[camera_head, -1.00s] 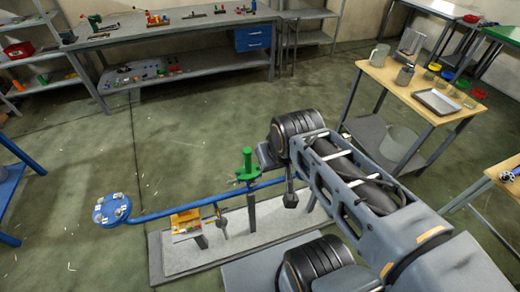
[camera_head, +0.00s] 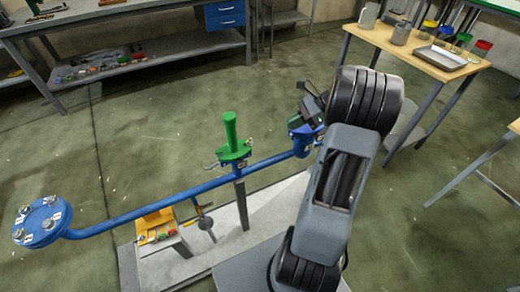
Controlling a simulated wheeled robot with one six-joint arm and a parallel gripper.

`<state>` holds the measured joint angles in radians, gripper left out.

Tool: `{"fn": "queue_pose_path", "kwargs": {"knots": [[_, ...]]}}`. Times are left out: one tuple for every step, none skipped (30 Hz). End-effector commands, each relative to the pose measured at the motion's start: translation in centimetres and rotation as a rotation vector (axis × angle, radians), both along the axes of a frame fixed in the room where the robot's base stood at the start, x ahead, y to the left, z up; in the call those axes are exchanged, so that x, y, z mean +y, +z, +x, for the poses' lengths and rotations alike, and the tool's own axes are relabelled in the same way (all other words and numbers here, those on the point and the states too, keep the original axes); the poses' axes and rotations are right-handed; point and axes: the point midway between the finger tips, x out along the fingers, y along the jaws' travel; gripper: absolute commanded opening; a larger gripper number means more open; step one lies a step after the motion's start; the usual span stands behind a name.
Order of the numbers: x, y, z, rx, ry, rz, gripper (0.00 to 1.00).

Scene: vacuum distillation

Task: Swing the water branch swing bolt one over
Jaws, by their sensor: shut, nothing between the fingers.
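A blue pipe (camera_head: 130,216) runs across the picture above a pale base plate. At its left end is a round blue flange (camera_head: 42,221) with several bright bolts around its rim. At its right end a blue fitting (camera_head: 302,143) shows, partly hidden by my arm. A green valve-like part (camera_head: 232,138) stands upright on the pipe. My dark gripper (camera_head: 307,108) is beside the blue fitting at the right end. It is shut and its fingers are small and partly hidden. I cannot tell whether it touches a swing bolt there.
A yellow block (camera_head: 155,226) and a small post with a dark disc (camera_head: 205,222) stand on the base plate. A wooden table (camera_head: 425,50) with cups and a tray stands at the upper right. A grey bench (camera_head: 120,14) lines the back. The floor left of the pipe is clear.

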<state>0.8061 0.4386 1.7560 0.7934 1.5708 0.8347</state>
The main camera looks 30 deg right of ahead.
Motion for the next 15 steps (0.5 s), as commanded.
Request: {"fn": "queue_pose_path", "kwargs": {"knots": [[-0.8,-1.3,0.0,0.011,-0.03,0.031,0.0],[-1.1,-1.6,0.1,0.017,-0.042,0.045,0.0],[-1.2,-1.9,0.1,0.022,-0.055,0.058,0.0],[-1.3,-2.1,0.2,0.024,-0.061,0.067,0.0],[-1.2,-2.3,0.3,0.027,-0.067,0.073,0.0],[-1.0,-2.6,0.4,0.03,-0.07,0.078,0.0],[-0.7,-2.8,0.5,0.03,-0.071,0.081,0.0],[-0.4,-3.0,0.5,0.032,-0.072,0.083,0.0],[0.1,-3.3,0.7,0.031,-0.073,0.082,0.0],[0.6,-3.5,0.9,0.031,-0.072,0.082,0.0],[1.1,-3.8,1.0,0.032,-0.071,0.082,0.0],[1.7,-4.2,1.2,0.031,-0.071,0.08,0.0],[2.2,-4.6,1.4,0.032,-0.069,0.081,0.0],[2.7,-4.9,1.5,0.032,-0.071,0.081,0.0],[3.3,-5.3,1.8,0.031,-0.07,0.081,0.0]]}}
